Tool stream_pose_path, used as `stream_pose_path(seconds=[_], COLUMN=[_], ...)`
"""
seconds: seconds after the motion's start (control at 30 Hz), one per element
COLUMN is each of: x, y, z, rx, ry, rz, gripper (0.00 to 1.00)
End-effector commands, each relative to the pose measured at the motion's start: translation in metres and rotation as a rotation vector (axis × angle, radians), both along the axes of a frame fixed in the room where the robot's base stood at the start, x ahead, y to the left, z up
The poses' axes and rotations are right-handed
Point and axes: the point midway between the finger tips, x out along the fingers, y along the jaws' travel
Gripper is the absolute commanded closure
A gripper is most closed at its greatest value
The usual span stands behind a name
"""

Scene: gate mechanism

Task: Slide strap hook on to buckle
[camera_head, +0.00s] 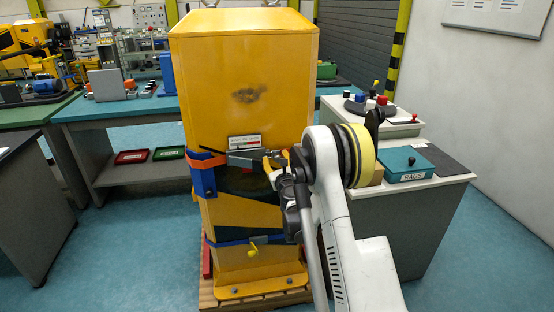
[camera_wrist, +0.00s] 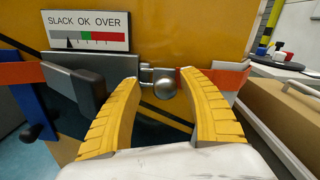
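My gripper (camera_wrist: 160,79) has two yellow ribbed fingers, spread apart in front of the yellow cabinet (camera_head: 245,75). A round grey metal knob (camera_wrist: 165,88) shows between the fingertips, with a gap visible on its left. Thin metal hook or loop parts (camera_wrist: 146,75) sit just left of the knob; whether they are engaged is unclear. The grey buckle with a dark lever (camera_wrist: 88,82) is left of the left finger. The orange strap (camera_wrist: 232,78) continues behind the right finger. In the head view, my gripper (camera_head: 272,161) is at the strap's height, partly hidden by my arm.
A gauge (camera_wrist: 86,31) marked SLACK, OK, OVER has its pointer under SLACK. A blue lower strap (camera_head: 235,241) crosses the cabinet. A grey bench with a teal box (camera_head: 408,163) stands at the right. Open floor lies at the left.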

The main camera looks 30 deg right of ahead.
Motion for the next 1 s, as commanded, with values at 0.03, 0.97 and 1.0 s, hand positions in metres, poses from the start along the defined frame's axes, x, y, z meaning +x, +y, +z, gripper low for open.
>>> stream_pose_path(seconds=[0.03, 0.97, 1.0], x=[0.000, -0.072, -0.072], y=[0.000, 0.023, 0.023], z=[0.000, 0.000, 0.000], rx=[0.000, 0.000, 0.000], ry=[0.000, 0.000, 0.000], rz=[0.000, 0.000, 0.000], gripper=[0.50, 0.50, 0.50])
